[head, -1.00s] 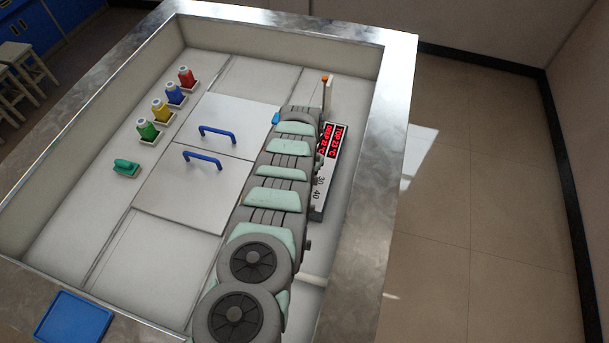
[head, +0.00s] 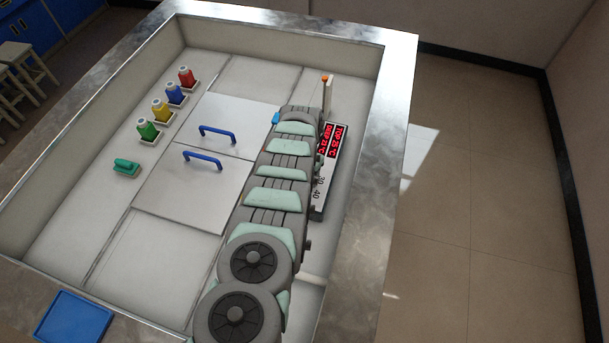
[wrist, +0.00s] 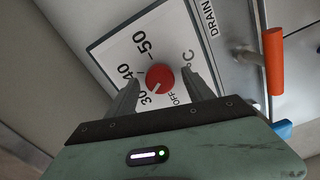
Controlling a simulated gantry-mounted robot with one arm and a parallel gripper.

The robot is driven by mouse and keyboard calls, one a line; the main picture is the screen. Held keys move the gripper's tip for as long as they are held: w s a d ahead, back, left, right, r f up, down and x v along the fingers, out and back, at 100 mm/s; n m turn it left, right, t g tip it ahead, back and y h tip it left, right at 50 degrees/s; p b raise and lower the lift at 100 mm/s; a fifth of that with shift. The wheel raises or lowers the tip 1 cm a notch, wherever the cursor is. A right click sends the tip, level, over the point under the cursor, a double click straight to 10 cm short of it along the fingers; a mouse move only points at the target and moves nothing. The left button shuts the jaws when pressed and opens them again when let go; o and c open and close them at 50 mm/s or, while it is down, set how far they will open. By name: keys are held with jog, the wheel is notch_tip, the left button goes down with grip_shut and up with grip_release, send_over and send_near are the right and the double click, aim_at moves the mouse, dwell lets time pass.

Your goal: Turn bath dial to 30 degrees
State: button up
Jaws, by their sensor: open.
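The red bath dial (wrist: 160,77) sits on a white panel (wrist: 107,50) in the wrist view, with OFF, 30, 40 and 50 printed around it. A pale mark on the dial points toward its lower left, near the 30 and OFF side; its exact angle is hard to tell. My gripper (wrist: 161,78) is open, with one finger on each side of the dial. I cannot tell whether either finger touches it. In the head view my arm hides the dial, but the panel (head: 318,203) shows its 30 and 40 labels.
A red-digit display (head: 332,141) is on the panel. An orange-handled lever (wrist: 273,62) stands by the DRAIN label. Two lids with blue handles (head: 217,133), several coloured bottles (head: 174,93) and a green object (head: 127,167) are left of my arm.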

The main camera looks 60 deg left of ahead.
jog(key=shift+r, duration=0.1)
jog(key=shift+a+r, duration=0.1)
jog(key=shift+r, duration=0.4)
notch_tip(320, 180, up, 10)
jog(key=shift+f, duration=0.2)
dwell(0.6)
